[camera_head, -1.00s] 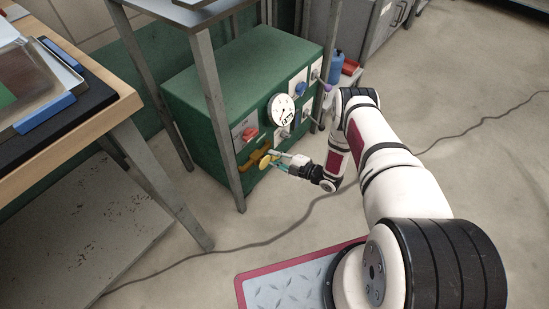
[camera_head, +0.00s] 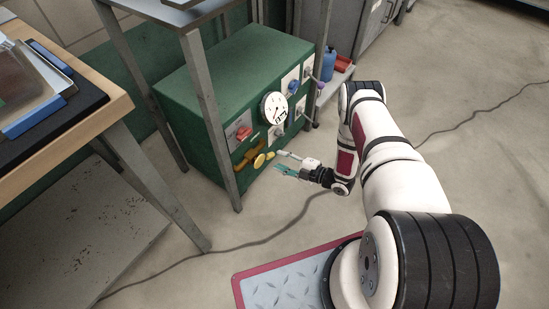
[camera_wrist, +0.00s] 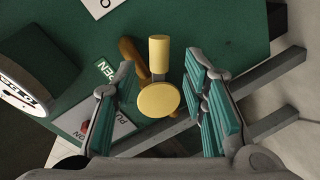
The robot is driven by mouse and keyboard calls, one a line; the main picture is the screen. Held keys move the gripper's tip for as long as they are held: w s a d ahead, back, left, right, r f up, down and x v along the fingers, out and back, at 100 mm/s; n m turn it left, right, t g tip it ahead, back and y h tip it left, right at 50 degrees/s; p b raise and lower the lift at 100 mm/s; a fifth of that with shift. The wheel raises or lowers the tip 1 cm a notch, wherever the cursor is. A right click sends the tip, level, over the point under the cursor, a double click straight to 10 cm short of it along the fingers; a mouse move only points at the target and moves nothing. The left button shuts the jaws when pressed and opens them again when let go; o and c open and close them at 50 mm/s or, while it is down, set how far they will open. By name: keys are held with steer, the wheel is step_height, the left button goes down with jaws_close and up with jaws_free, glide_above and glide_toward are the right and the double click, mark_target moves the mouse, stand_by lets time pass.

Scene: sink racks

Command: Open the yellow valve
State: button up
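The yellow valve (camera_head: 259,161) is on the front of the green cabinet, low at its left, beside an orange-brown pipe (camera_head: 246,160). In the wrist view the yellow valve (camera_wrist: 158,99) shows a round disc with a short cylinder above it. A green label reading OPEN (camera_wrist: 104,70) is to its left. My gripper (camera_head: 280,163) is open and empty, a little to the right of the valve in the head view. In the wrist view my gripper (camera_wrist: 163,98) has its teal-padded fingers on either side of the valve, with visible gaps and no contact seen.
The green cabinet (camera_head: 205,85) also carries a white gauge (camera_head: 273,107), a red knob (camera_head: 243,134) and a blue knob (camera_head: 293,87). A grey table leg (camera_head: 212,110) stands close in front at the left. The floor to the right is mostly clear.

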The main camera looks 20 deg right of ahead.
steer(key=shift+v, duration=1)
